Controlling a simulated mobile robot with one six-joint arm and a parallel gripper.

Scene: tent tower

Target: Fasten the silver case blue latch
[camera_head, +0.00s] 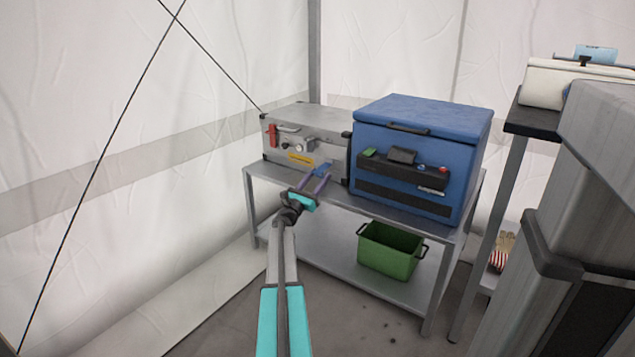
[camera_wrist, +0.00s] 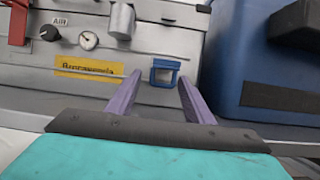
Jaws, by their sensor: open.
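The silver case (camera_head: 325,122) stands on the left of a grey metal table, against the tent wall. Its blue latch (camera_wrist: 165,72) is on the front face near the right end, and it also shows in the head view (camera_head: 322,169). The latch looks like a square blue frame; I cannot tell its exact position. My gripper (camera_wrist: 158,82) is open, its two purple fingers pointing at the case front with the latch between them in the picture. It also shows in the head view (camera_head: 316,183). No contact is clear.
A red latch (camera_head: 272,136), a gauge (camera_wrist: 88,40) and a yellow label (camera_wrist: 90,66) are on the case front. A blue box (camera_head: 420,150) stands close on the right. A green bin (camera_head: 390,252) sits on the lower shelf. A dark-topped stand (camera_head: 535,122) is at far right.

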